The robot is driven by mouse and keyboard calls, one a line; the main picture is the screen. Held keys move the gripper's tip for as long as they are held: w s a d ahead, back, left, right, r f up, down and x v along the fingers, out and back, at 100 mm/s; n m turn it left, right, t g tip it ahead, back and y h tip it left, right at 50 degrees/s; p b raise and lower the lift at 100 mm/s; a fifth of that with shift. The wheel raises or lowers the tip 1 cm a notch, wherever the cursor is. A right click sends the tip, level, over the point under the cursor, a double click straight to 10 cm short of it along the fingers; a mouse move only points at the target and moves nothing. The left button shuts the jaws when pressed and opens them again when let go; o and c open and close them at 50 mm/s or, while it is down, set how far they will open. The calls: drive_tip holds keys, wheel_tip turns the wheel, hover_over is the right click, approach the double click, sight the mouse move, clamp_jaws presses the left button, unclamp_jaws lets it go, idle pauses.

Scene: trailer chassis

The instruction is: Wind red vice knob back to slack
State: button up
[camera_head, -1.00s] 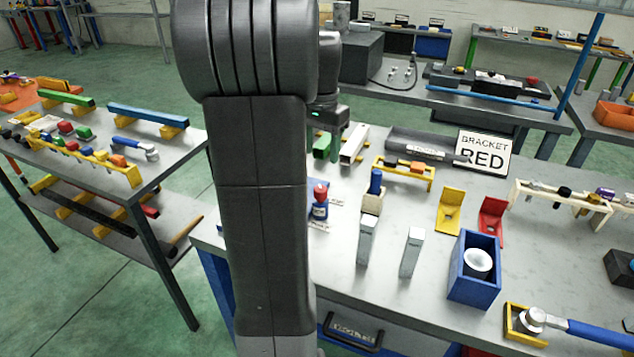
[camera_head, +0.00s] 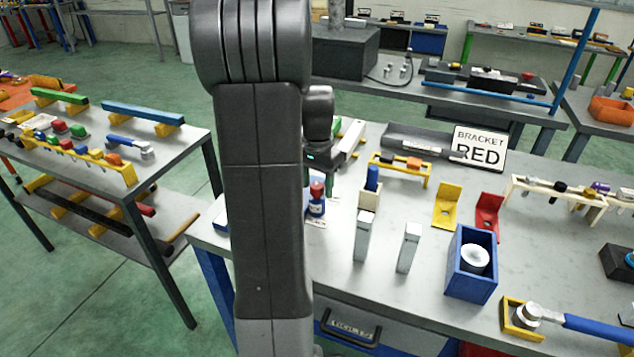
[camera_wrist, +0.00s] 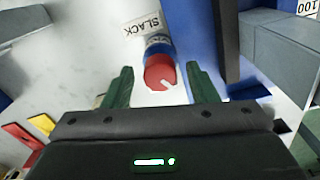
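The red vice knob (camera_wrist: 159,72) has a pale pointer mark and sits on a blue-and-white body. A white label reading SLACK (camera_wrist: 142,27) lies beside it in the wrist view. In the head view the red knob (camera_head: 317,188) stands near the left end of the bench, just right of my arm. My gripper (camera_wrist: 160,75) is open, with one green finger on each side of the knob in the wrist view. I see gaps on both sides and no contact. How far the fingertips reach down along the knob is unclear. My arm hides most of the gripper in the head view.
A blue surface (camera_wrist: 192,40) and a grey block (camera_wrist: 280,50) lie close right of the knob in the wrist view. On the bench stand two upright metal blocks (camera_head: 408,250), a blue box (camera_head: 478,290), yellow (camera_head: 446,208) and red brackets, and a BRACKET RED sign (camera_head: 479,148).

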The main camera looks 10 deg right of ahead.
drive_tip(key=c, duration=0.9)
drive_tip(key=shift+o, duration=0.2)
